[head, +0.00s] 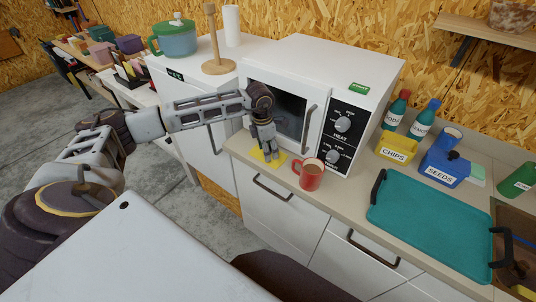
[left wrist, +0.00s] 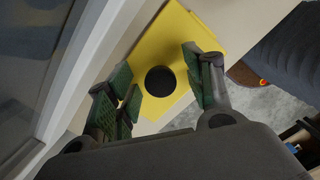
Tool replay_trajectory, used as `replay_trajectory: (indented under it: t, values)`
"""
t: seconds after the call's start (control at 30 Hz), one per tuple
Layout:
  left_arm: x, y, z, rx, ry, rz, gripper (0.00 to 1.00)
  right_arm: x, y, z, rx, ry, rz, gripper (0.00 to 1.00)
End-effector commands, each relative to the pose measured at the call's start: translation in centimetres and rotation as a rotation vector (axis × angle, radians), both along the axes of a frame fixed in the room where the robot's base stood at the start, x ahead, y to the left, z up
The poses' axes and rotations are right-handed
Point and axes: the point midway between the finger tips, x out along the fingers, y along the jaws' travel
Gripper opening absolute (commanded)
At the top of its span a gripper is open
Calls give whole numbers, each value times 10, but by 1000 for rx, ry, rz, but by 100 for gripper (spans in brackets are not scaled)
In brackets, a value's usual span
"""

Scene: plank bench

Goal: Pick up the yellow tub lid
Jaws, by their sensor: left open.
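The yellow tub lid (head: 258,156) lies flat on the counter in front of the microwave, partly covered by my left gripper (head: 269,153) in the head view. In the left wrist view the lid (left wrist: 180,42) is a yellow square with a round black knob (left wrist: 160,81). My left gripper (left wrist: 161,90) is open, pointing down over the lid, with its green-padded fingers on either side of the knob. I cannot tell whether the fingers touch the lid. My right gripper is not in view.
The white microwave (head: 340,60) stands right behind the lid. A red mug (head: 311,176) of brown liquid is close to its right. A teal tray (head: 425,215), a yellow CHIPS box (head: 396,149) and a blue SEEDS box (head: 441,172) are farther right. The counter's front edge is near the lid.

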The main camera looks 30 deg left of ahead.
Motion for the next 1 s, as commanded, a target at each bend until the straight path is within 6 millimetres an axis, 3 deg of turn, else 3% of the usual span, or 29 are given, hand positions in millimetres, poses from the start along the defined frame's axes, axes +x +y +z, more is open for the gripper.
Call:
replay_trajectory:
  t: [0.27,0.63,1.0]
  values:
    - [0,0,0,0,0,0,51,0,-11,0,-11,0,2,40]
    - [0,0,0,0,0,0,4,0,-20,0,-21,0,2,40]
    - [0,0,2,-1,-1,0,2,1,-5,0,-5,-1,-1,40]
